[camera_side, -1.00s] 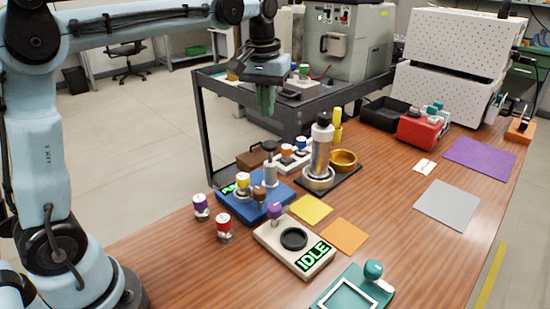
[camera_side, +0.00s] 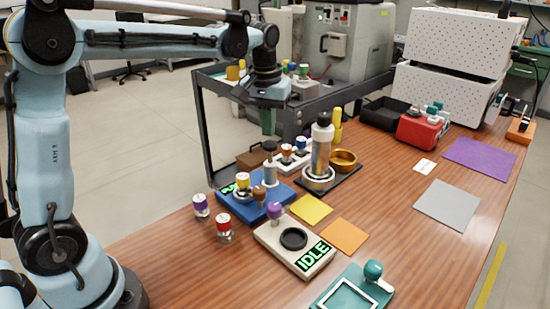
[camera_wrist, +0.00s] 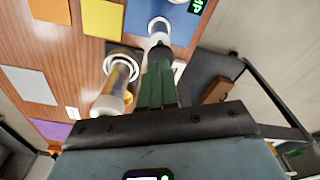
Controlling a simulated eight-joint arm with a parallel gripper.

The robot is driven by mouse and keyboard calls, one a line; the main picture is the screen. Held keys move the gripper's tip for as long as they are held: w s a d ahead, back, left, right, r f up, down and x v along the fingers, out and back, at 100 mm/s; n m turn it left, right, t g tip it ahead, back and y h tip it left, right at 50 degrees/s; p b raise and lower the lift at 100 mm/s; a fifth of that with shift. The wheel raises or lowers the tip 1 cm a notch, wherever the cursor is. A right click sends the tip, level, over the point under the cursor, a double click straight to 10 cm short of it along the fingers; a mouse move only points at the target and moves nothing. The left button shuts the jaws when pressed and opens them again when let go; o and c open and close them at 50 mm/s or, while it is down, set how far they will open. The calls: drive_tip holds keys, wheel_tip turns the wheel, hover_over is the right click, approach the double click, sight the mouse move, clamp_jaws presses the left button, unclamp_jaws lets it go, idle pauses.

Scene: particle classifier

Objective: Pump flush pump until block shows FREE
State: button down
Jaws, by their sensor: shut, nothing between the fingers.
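The blue block (camera_side: 245,205) sits on the wooden table, with a green-lit display (camera_side: 229,189) partly hidden; only its first letters, apparently "P" and more, can be made out. The flush pump, a grey-capped upright plunger (camera_side: 270,160), stands at the block's far side. My gripper (camera_side: 268,133) is shut and empty, pointing down just above the pump's cap, with a small gap or contact that I cannot tell. In the wrist view, my gripper's green fingers (camera_wrist: 158,65) are together, in line with the pump (camera_wrist: 158,30) on the blue block (camera_wrist: 182,20).
A cream block showing IDLE (camera_side: 313,255) stands in front. A tall bottle (camera_side: 321,150) on a dark base stands close on the right. A dark cart rail (camera_side: 330,98) runs behind.

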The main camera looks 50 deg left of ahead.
sight(269, 144)
drive_tip(key=shift+w+f, duration=0.1)
drive_tip(key=shift+f, duration=0.8)
drive_tip(key=shift+f, duration=1.65)
drive_tip(key=shift+s+d+r, duration=0.25)
drive_tip(key=shift+s+d, duration=0.1)
drive_tip(key=shift+s, duration=0.35)
drive_tip(key=shift+s+d+r, duration=0.25)
drive_tip(key=shift+s+d, duration=0.05)
drive_tip(key=shift+s, duration=0.4)
wheel_tip(269, 144, up, 12)
drive_tip(key=s, duration=0.1)
drive_tip(key=shift+d, duration=0.25)
